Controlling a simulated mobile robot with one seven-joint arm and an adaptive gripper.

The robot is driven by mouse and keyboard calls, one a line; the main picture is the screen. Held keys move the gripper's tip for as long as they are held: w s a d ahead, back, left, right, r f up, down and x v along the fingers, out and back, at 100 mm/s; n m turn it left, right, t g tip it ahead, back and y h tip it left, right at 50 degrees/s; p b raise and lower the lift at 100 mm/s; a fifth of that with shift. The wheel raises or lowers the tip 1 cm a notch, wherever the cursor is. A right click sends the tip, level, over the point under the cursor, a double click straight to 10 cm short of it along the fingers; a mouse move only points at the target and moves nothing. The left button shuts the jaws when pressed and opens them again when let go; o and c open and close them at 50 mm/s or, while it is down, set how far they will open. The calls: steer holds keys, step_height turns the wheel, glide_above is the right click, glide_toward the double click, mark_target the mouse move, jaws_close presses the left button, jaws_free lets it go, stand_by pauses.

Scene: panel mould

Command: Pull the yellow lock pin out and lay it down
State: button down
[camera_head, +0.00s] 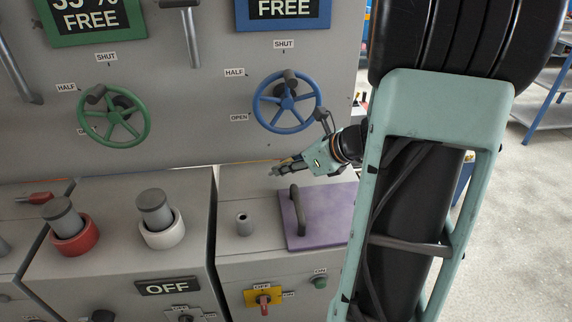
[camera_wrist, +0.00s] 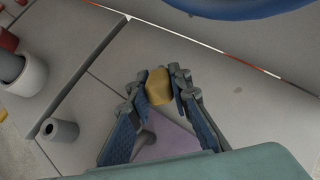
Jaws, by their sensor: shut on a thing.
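The yellow lock pin (camera_wrist: 158,87) sits between the fingertips of my gripper (camera_wrist: 158,90) in the wrist view. Only its blunt yellow end shows; the rest is hidden by the fingers or points away. A short grey hollow post (camera_head: 244,224) with a dark open top stands left of the purple plate. It also shows in the wrist view (camera_wrist: 60,136), apart from my gripper.
A purple plate (camera_head: 326,232) with a dark handle lies on the bench top. A blue handwheel (camera_head: 287,126) is on the panel just above my gripper. White (camera_head: 163,236) and red (camera_head: 76,243) collars stand to the left. Bench top behind the post is bare.

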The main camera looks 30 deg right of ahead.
stand_by(0.3)
steer(key=c, duration=1.7)
jaws_free()
steer(key=shift+r, duration=0.1)
